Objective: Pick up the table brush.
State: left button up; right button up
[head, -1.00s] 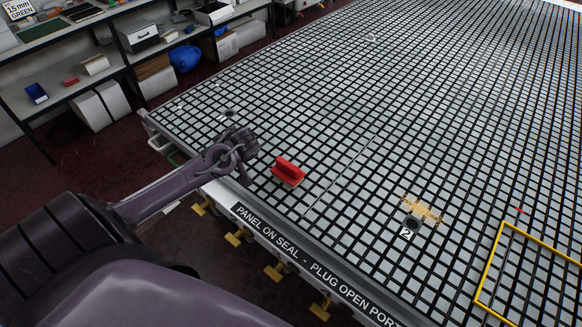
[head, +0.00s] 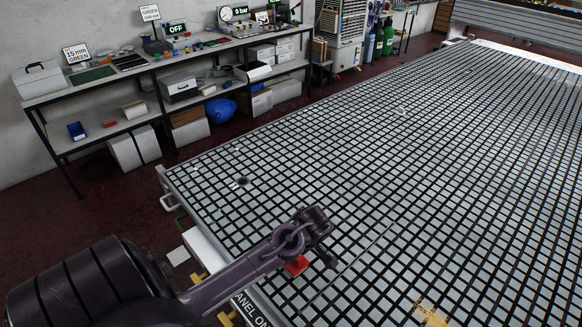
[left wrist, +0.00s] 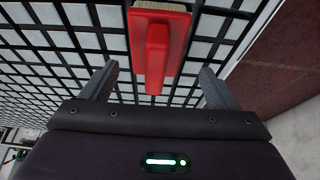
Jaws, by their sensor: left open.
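The table brush is a red block with a raised red handle and pale bristles along one edge. In the head view the brush (head: 297,265) lies on the grid table (head: 400,180) near its front edge, mostly hidden behind my left gripper. In the left wrist view the brush (left wrist: 157,50) is upper centre, its handle pointing down between the two fingers. My left gripper (left wrist: 158,80) is open and empty, with a finger on each side of the handle and apart from it. In the head view my left gripper (head: 322,232) is over the brush. My right gripper is out of view.
A shelf bench (head: 150,90) with boxes and signs stands along the wall at the back left. A yellowish dust patch (head: 430,314) lies at the lower right. The grid beyond the brush is mostly clear.

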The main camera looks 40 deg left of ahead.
pick_arm(q)
jog(key=x, duration=0.2)
jog(key=shift+w+f+p, duration=0.25)
jog(key=shift+f+p, duration=0.05)
jog(key=shift+p, duration=0.1)
jog(key=shift+w+a+f, duration=0.1)
jog(key=shift+a+f, duration=0.15)
jog(key=shift+f, duration=0.4)
jog(key=c, duration=1.2)
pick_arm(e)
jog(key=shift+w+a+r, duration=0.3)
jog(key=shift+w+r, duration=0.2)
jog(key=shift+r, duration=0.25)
pick_arm(q)
jog(key=shift+o, duration=0.2)
